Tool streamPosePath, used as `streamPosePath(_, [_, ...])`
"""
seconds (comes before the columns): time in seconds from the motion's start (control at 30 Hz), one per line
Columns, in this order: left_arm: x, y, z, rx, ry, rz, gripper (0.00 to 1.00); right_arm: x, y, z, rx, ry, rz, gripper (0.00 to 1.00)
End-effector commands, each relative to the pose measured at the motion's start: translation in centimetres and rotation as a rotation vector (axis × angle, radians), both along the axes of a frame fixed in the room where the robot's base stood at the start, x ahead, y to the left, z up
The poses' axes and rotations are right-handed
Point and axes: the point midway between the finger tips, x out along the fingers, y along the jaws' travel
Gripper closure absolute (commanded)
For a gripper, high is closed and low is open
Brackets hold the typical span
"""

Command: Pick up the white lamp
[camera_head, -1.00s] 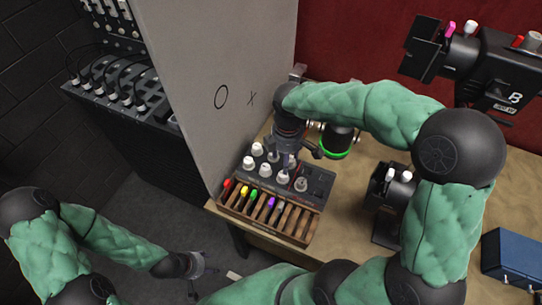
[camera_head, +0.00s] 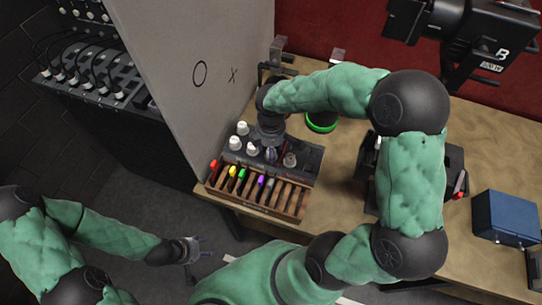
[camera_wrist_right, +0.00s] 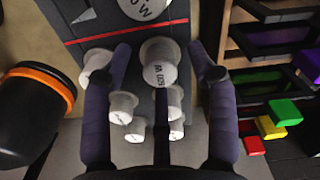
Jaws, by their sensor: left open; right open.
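Several white cylindrical lamps stand on a dark panel (camera_head: 312,152); one white lamp (camera_head: 242,128) is at its back left. In the right wrist view, a white lamp marked "W" (camera_wrist_right: 160,62) stands upright between the spread fingers of my right gripper (camera_wrist_right: 160,85), with a gap on each side. Smaller white lamps show around the fingers there. In the head view, my right gripper (camera_head: 270,153) points down over the panel and hides part of it. My left gripper (camera_head: 196,248) is open and empty, off the table at lower left.
A wooden rack (camera_head: 290,203) with red, yellow, green and purple pieces sits in front of the panel. A grey partition (camera_head: 205,50) borders the left. A blue box (camera_head: 505,217) is at the right.

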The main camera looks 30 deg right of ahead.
Motion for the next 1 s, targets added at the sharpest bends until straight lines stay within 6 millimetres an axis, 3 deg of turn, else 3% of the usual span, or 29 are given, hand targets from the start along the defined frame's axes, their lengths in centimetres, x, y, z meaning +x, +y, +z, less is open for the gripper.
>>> streamPosePath(0.1, [0.0,0.0,-0.3,0.0,0.0,0.0,0.43,0.0,0.0,-1.0,0.0,0.001,0.0,0.42])
streamPosePath(0.3, [0.0,0.0,-0.2,0.0,0.0,0.0,0.43,0.0,0.0,-1.0,0.0,0.0,0.0,0.42])
streamPosePath(0.5, [0.0,0.0,-0.2,0.0,0.0,0.0,0.43,0.0,0.0,-1.0,0.0,0.0,0.0,0.98])
streamPosePath(0.53, [0.0,0.0,-0.2,0.0,0.0,0.0,0.43,0.0,0.0,-1.0,0.0,0.0,0.001,1.0])
streamPosePath(0.87, [0.0,0.0,-0.2,0.0,0.0,0.0,0.43,0.0,0.0,-0.9,0.0,-0.001,0.0,1.0])
streamPosePath(1.0, [0.0,0.0,0.1,0.0,0.0,0.0,0.43,0.1,0.0,0.2,0.0,-0.004,0.0,1.0])
